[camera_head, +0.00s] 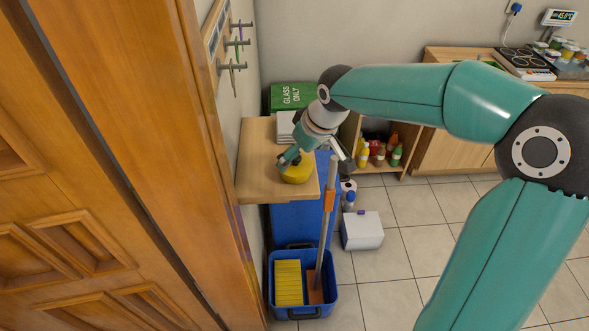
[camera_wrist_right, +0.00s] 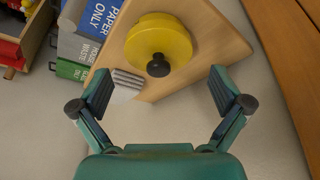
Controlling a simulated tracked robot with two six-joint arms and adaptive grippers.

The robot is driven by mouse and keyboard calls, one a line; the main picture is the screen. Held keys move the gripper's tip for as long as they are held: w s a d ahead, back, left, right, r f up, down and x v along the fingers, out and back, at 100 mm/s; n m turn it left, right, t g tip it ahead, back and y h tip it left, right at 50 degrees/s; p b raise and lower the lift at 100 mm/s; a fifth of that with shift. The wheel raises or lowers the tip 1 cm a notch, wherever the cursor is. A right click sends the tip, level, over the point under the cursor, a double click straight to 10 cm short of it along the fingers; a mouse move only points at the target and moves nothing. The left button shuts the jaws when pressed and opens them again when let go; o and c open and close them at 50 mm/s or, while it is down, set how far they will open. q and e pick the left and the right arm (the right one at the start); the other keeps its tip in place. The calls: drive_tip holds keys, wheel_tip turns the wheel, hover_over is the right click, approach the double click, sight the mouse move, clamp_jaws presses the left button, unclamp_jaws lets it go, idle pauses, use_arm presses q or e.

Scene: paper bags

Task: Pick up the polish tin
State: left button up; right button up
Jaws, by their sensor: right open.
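The polish tin appears to be the round yellow tin (camera_head: 297,174) on the small wooden wall shelf (camera_head: 258,168). In the wrist view the yellow tin (camera_wrist_right: 172,38) shows a dark round knob on it and lies ahead of the fingers, near the middle. My right gripper (camera_head: 314,158) is at the tin in the head view and partly covers it. In the wrist view my right gripper (camera_wrist_right: 162,90) is open, fingers wide apart, with nothing between the pads. My left gripper is not in view.
A pale layered thing (camera_wrist_right: 127,84) lies beside the tin. Below the shelf stand a blue bin (camera_head: 300,222) and a blue tub (camera_head: 328,297) with a long handle rising from it. A green bin (camera_head: 292,95) stands behind. A wooden door (camera_head: 90,170) fills the left.

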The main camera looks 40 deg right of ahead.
sight(296, 169)
drive_tip(key=p+x, duration=0.1)
drive_tip(key=x, duration=0.4)
drive_tip(key=shift+s+d+f, duration=0.15)
drive_tip(key=shift+s, duration=0.05)
drive_tip(key=c, duration=1)
